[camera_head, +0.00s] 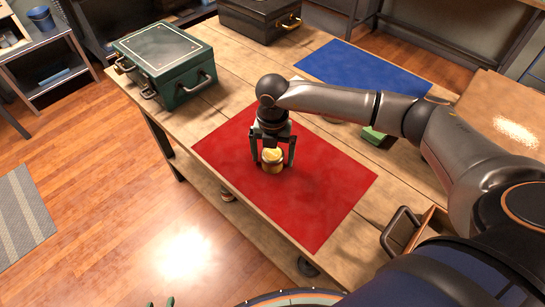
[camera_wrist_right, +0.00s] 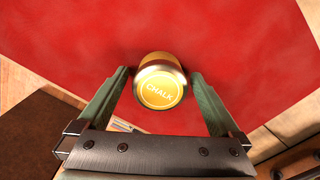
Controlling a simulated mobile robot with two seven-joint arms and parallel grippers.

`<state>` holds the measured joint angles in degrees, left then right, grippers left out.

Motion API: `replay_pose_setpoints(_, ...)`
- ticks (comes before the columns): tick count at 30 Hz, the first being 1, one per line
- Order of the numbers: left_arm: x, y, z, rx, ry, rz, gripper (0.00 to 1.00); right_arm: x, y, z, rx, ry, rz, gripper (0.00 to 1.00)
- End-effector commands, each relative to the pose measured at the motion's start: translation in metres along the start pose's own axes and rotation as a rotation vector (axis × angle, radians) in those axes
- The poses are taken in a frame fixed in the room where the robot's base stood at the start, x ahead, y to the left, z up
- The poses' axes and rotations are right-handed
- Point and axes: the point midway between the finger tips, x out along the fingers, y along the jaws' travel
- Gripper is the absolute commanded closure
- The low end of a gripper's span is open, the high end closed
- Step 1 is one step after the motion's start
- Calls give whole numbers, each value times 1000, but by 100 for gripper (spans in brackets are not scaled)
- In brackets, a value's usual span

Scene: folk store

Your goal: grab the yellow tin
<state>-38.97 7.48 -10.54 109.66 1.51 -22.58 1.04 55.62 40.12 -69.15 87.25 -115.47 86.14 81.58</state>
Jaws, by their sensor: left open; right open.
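The yellow tin (camera_head: 272,160) stands on the red mat (camera_head: 325,200) on the wooden workbench. In the right wrist view the tin (camera_wrist_right: 160,82) has a yellow lid marked CHALK and a metallic rim. My right gripper (camera_head: 272,163) reaches down over the tin, with its jaws open. In the right wrist view its green fingers (camera_wrist_right: 159,90) stand on either side of the tin, with a gap visible on each side. The green fingertips of my left gripper (camera_head: 160,303) just show at the bottom edge, apart from each other; the rest is out of frame.
A green metal box (camera_head: 165,65) stands at the bench's left end, and a dark box (camera_head: 260,18) behind it. A blue mat (camera_head: 362,72) lies further back. A green object (camera_head: 374,135) sits partly hidden beside my right arm. An open wooden crate (camera_head: 425,228) is at right.

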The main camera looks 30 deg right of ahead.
Motion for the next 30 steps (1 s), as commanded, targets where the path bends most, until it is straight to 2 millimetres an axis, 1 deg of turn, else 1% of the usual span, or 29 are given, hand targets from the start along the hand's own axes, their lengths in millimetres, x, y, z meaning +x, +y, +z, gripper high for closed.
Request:
replay_pose_setpoints(2, 0, 0, 0, 0, 0, 0, 48, 4, 0, 0, 0, 1, -1, 0)
replay_pose_setpoints(8, 0, 0, 0, 0, 0, 0, 48, 4, 0, 0, 0, 0, 0, 0)
replay_pose_setpoints(30, 0, 0, 0, 1, 1, 0, 48, 3, 0, 0, 0, 0, 0, 83)
